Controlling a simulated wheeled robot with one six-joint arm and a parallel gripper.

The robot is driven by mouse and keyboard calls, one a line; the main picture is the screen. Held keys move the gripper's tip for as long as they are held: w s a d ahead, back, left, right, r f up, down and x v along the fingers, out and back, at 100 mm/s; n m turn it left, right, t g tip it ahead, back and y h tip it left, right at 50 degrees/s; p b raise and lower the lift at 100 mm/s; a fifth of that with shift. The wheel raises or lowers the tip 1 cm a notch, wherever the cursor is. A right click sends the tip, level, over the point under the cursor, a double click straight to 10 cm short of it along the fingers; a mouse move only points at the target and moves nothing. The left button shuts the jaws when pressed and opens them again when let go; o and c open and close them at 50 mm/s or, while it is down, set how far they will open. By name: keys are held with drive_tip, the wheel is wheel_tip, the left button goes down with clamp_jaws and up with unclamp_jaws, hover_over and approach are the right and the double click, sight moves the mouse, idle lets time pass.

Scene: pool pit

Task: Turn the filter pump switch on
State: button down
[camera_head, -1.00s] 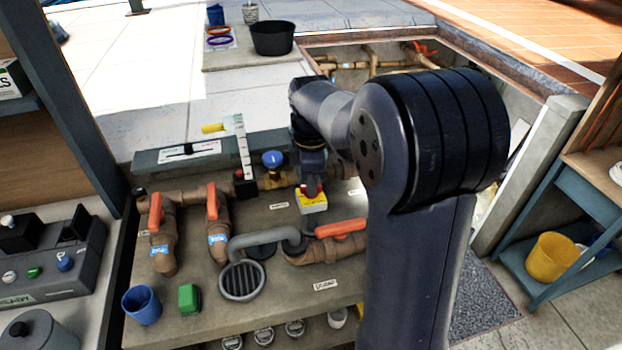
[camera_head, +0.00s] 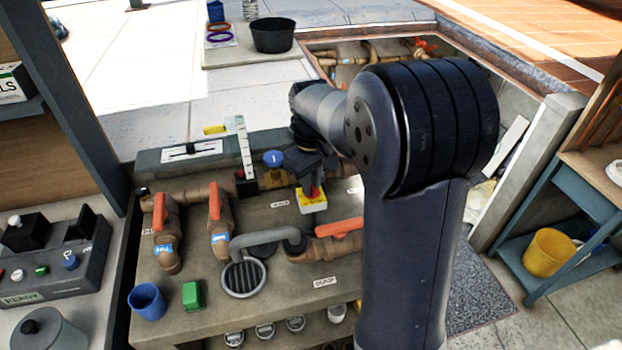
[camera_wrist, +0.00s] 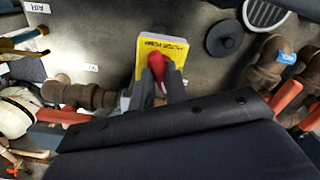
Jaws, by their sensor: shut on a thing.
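The filter pump switch is a small yellow-and-white box (camera_head: 313,204) with a red knob (camera_head: 316,191), standing on the grey bench top. In the wrist view its yellow label (camera_wrist: 150,45), partly legible as a pump label, lies just beyond the red knob (camera_wrist: 160,72). My gripper (camera_head: 312,186) reaches down over the switch and is shut on the red knob. The fingers (camera_wrist: 157,82) flank the knob in the wrist view. They cover part of it, so its exact set position is hard to read.
Brown pipes with orange valve handles (camera_head: 159,212) stand left of the switch. Another orange handle (camera_head: 339,228) lies just in front. A grey strainer (camera_head: 244,278), green block (camera_head: 193,295) and blue cup (camera_head: 146,301) are at the front left. An open pit lies behind.

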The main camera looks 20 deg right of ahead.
drive_tip(key=m, duration=0.5)
drive_tip(key=shift+p, duration=0.3)
idle(0.4)
drive_tip(key=c, duration=1.4)
unclamp_jaws()
drive_tip(key=shift+r, duration=0.1)
wheel_tip(320, 180, up, 11)
drive_tip(key=shift+b, duration=0.45)
drive_tip(key=shift+f, duration=0.2)
